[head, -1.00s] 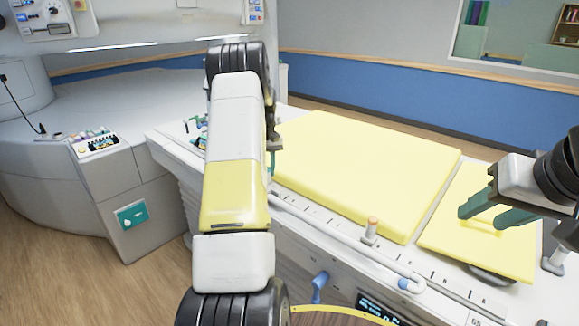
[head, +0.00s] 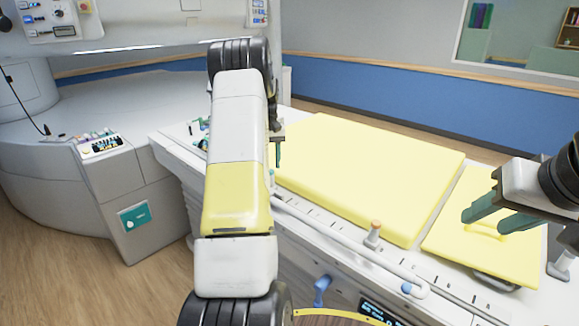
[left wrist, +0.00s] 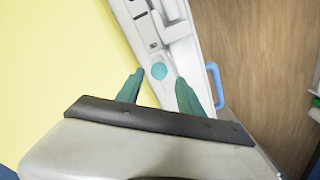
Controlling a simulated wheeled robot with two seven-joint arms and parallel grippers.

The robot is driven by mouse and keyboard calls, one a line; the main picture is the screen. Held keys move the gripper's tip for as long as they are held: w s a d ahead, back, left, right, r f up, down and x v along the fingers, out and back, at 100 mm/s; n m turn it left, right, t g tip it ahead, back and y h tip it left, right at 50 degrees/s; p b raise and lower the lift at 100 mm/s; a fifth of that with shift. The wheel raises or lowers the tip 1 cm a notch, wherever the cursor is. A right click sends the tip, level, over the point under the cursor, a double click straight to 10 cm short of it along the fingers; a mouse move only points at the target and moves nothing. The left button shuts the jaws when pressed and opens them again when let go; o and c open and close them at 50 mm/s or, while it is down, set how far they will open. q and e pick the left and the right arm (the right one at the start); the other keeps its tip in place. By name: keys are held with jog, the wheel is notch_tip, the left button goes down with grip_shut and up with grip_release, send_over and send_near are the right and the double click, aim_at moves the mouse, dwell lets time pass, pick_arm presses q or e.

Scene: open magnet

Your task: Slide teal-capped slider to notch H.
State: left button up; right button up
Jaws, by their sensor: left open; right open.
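The teal-capped slider (left wrist: 158,71) shows in the left wrist view as a round teal cap on the white rail. In the head view its small cap (head: 271,173) shows just right of my left forearm. My left gripper (left wrist: 160,79) is open, with a teal finger on each side of the cap in the picture; I cannot tell whether they touch it. In the head view this gripper (head: 278,153) is mostly hidden behind my arm. My right gripper (head: 490,214) is open and empty above the small yellow pad. Notch H cannot be read.
An orange-capped post (head: 374,232) and a blue cap (head: 407,288) stand farther right along the white table's marked edge. A large yellow pad (head: 370,175) lies beside the rail. A blue handle (head: 322,290) sticks out of the table's near side.

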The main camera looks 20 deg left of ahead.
pick_arm(q)
jog(key=shift+r, duration=1.95)
